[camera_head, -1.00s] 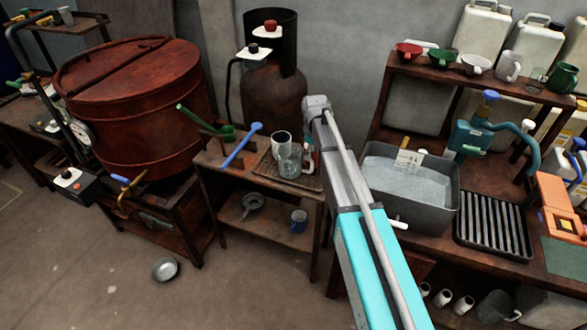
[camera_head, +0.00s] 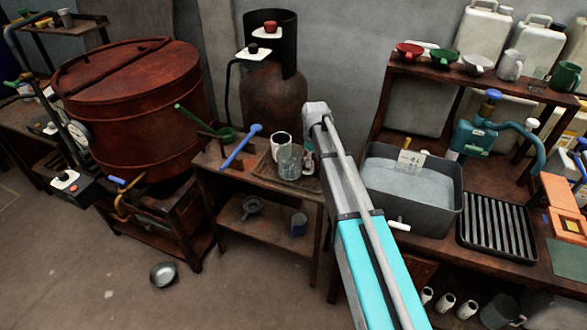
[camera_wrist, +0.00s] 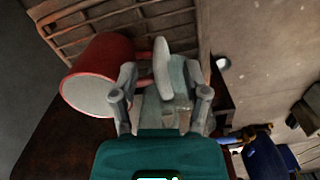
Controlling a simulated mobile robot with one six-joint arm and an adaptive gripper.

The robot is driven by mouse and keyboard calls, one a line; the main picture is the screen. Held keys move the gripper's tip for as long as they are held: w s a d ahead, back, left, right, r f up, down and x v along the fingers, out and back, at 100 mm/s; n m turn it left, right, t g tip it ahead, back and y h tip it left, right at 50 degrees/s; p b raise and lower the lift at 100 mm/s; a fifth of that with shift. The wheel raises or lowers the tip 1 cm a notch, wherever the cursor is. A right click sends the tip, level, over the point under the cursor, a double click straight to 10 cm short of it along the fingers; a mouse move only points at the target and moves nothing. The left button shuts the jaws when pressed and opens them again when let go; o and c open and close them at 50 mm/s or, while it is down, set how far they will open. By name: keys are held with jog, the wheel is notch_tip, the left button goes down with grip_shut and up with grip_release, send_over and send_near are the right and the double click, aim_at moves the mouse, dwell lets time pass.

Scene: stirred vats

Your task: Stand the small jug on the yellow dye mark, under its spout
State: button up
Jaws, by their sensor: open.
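A clear glass jug (camera_head: 290,162) stands on the brown tray of the low table, in front of a pale mug (camera_head: 280,143). I cannot tell for sure that it is the small jug. My gripper (camera_head: 308,163) is just right of it, partly hidden by my arm. In the wrist view my gripper (camera_wrist: 163,98) is open, with a translucent grey-green piece and a pale upright piece, perhaps the jug's handle, between its fingers. Contact cannot be told. I cannot make out the yellow dye mark.
The low table also bears a blue ladle (camera_head: 240,146) and a green ladle (camera_head: 226,133). A rust-red vat (camera_head: 135,105) stands left. A grey tub (camera_head: 440,215) and a slatted black rack (camera_head: 498,228) are on the right bench. A metal bowl (camera_head: 164,274) lies on the floor.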

aim_at(312, 172)
jog(key=shift+f+b, duration=1.45)
jog(key=shift+f, duration=0.3)
grip_shut()
